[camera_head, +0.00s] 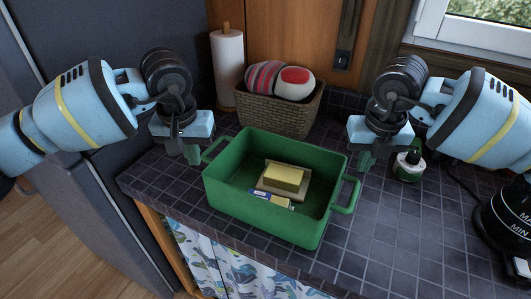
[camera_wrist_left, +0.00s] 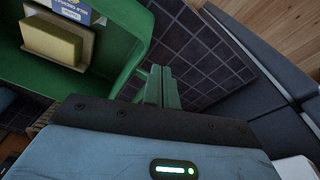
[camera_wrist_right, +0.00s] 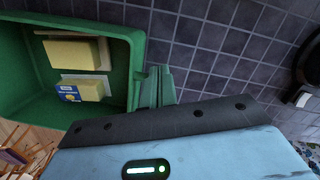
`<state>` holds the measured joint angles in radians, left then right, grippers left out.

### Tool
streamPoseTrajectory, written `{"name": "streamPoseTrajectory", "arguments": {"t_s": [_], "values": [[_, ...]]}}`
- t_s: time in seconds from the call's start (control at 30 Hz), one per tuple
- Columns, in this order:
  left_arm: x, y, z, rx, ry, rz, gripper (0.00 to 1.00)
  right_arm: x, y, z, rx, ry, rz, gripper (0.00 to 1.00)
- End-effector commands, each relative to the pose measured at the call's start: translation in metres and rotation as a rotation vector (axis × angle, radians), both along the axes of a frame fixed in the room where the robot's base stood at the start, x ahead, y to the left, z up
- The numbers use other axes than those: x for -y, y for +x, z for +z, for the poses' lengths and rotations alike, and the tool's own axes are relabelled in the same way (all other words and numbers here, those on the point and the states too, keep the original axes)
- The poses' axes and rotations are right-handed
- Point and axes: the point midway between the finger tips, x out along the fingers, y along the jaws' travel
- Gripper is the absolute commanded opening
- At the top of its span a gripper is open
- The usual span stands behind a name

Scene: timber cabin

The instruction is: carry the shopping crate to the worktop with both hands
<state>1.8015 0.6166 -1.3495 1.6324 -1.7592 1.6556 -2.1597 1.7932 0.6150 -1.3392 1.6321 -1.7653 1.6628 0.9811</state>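The green shopping crate (camera_head: 262,209) stands on the dark tiled worktop (camera_head: 384,236), with a handle at each end. Inside are a yellow block (camera_head: 284,178) on a pale board and a blue-labelled pack (camera_head: 270,199). My left gripper (camera_head: 192,156) is just left of the left handle; its green fingers (camera_wrist_left: 162,88) are together with nothing visible between them. My right gripper (camera_head: 364,158) is behind and above the right handle; its fingers (camera_wrist_right: 157,88) are also together and look empty. Both grippers seem apart from the handles, though the wrist views show the fingers close beside the crate.
A wicker basket (camera_head: 284,115) with striped and red-spotted items stands behind the crate. A paper towel roll (camera_head: 228,68) is at back left. A small green-and-white bottle (camera_head: 408,167) and a black appliance (camera_head: 508,215) are to the right. The worktop's front edge is close to the crate.

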Motion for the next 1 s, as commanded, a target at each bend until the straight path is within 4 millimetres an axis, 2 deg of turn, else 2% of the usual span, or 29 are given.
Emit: {"name": "streamPoseTrajectory", "arguments": {"t_s": [0.07,0.23,0.4,0.87,1.0], "values": [[-0.0018,-0.0001,-0.0009,-0.001,0.002,0.001,0.01,0.0019,0.0,-0.0007,-0.001,-0.002,-0.001,0.0],[-0.0026,0.0001,-0.0016,-0.003,0.004,0.003,0.22,0.0027,0.0002,-0.0013,-0.002,-0.004,-0.004,0.01],[-0.0032,0.0002,-0.0019,-0.003,0.005,0.004,0.22,0.0032,0.0003,-0.0015,-0.002,-0.004,-0.005,0.22],[-0.0036,0.0003,-0.0017,-0.003,0.005,0.005,0.22,0.0036,0.0004,-0.0017,-0.002,-0.005,-0.006,0.22],[-0.0035,-0.0005,0.0064,-0.002,0.005,0.005,0.22,0.0037,0.0004,-0.0017,-0.002,-0.005,-0.006,0.22]]}}
